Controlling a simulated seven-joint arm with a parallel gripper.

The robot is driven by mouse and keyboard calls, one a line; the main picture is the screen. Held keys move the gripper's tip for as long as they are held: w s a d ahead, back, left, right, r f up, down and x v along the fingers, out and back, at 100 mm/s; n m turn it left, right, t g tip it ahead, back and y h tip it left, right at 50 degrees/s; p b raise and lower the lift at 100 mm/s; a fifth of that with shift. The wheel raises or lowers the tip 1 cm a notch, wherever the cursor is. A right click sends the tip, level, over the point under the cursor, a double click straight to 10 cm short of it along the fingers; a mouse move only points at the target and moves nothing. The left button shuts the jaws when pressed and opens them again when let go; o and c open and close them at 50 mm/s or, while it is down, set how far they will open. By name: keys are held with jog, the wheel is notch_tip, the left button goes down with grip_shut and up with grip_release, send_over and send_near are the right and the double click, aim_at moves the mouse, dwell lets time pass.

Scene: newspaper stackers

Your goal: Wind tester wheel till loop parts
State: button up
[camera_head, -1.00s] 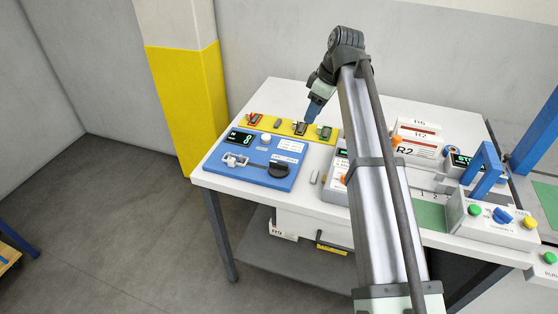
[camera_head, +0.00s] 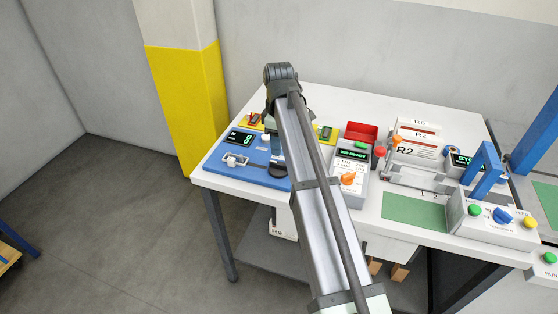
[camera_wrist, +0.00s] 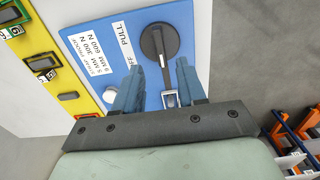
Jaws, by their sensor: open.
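The tester is a blue panel (camera_head: 213,166) at the table's left. Its dark display (camera_head: 240,137) shows a green 8, and a pale metal clamp (camera_head: 236,160) sits at its front left. The black wheel (camera_wrist: 158,42) has a grey crank bar and shows whole in the wrist view; in the head view my arm partly covers it. My gripper (camera_wrist: 161,72) is open, its blue fingers over the panel on the near side of the wheel, with nothing visibly held. A small metal fitting (camera_wrist: 170,98) shows between the fingers. The loop cannot be made out clearly.
A yellow strip (camera_head: 325,139) with small coloured holders lies behind the tester. A grey control box (camera_head: 345,183) with an orange knob stands right of my arm, with a red bin (camera_head: 361,130) behind. The table's front edge is close to the tester.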

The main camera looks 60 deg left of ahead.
aim_at(279, 163)
notch_tip(279, 163, down, 7)
jog(key=shift+f, duration=0.2)
dwell(0.4)
grip_shut()
